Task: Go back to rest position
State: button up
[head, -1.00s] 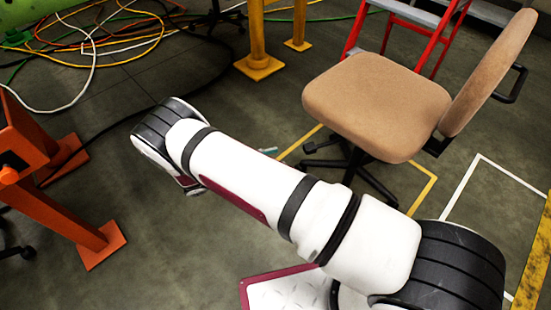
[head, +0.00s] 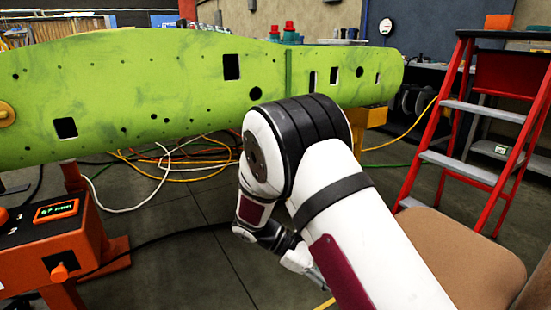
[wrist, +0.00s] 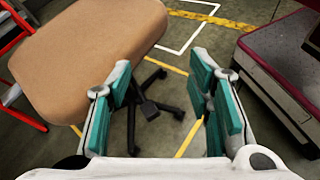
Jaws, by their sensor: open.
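My gripper (wrist: 158,108) is open and empty in the wrist view, with its two teal-padded fingers spread apart over the floor. The tan office chair (wrist: 90,45) lies beyond the fingers, up and to the left, with its black base showing between and past them. In the head view my white arm reaches up from the bottom right, bends at a black-banded joint and folds down. The gripper end there is small and partly hidden at the lower middle, beside the arm.
A green wing panel (head: 190,85) spans the back. An orange stand with a display (head: 50,240) is at left. A red stepladder (head: 470,130) and the tan chair seat (head: 450,255) are at right. Loose cables (head: 170,175) lie on the floor under the panel.

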jog(key=s+d+r+m+y, duration=0.3)
jog(key=s+r+y, duration=0.1)
jog(key=s+r, duration=0.35)
jog(key=s+d+r+m+y, duration=0.35)
jog(key=s+r, duration=0.25)
jog(key=r, duration=0.3)
jog(key=s+a+r+m+t+y, duration=0.2)
jog(key=s+m+t+y, duration=0.3)
jog(key=s, duration=1.3)
notch_tip(320, 180, up, 38)
jog(key=t+p, duration=0.3)
jog(key=p, duration=3.3)
